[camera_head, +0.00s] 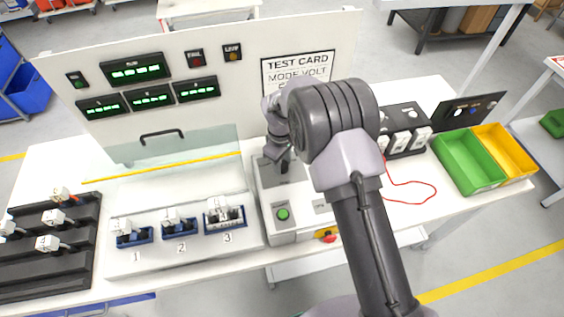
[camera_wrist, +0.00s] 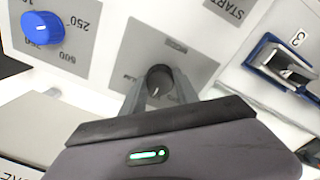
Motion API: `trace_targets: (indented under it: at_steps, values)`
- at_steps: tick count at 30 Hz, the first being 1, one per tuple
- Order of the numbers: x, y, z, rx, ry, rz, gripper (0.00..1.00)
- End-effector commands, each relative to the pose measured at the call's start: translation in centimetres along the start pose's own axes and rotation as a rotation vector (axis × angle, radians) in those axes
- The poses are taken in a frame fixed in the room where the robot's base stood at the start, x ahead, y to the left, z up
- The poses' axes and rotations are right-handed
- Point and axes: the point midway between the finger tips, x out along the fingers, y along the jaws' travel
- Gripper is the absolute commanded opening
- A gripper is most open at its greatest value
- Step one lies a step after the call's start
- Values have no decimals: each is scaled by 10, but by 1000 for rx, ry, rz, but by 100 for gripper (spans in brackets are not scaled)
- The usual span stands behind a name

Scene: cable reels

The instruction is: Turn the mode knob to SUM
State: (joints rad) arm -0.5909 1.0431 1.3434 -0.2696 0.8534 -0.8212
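A dark round knob (camera_wrist: 159,79) with a pale pointer line sits on a grey label plate in the wrist view. It appears to be the mode knob, but its printed legends are too blurred or covered to read SUM or the pointer's setting. My gripper (camera_wrist: 159,88) has one finger on each side of this knob, close to it. Whether the fingers touch it cannot be told. In the head view my gripper (camera_head: 281,162) is down at the grey control box (camera_head: 283,236), and the knob is hidden there.
A blue knob (camera_wrist: 41,27) with numbers is beside the grey plate. A green button (camera_head: 283,214) is at the box's front. Numbered sockets stand left of it. A test card (camera_head: 298,68) behind reads MODE VOLT, partly hidden by my arm. Green (camera_head: 468,184) and yellow bins stand right.

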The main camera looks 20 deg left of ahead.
Motion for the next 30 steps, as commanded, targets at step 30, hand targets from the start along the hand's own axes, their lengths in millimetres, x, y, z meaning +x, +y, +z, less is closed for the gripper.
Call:
trace_targets:
  at_steps: [30]
  values:
    - [2, 0, -2, 475, -16, 2, 0]
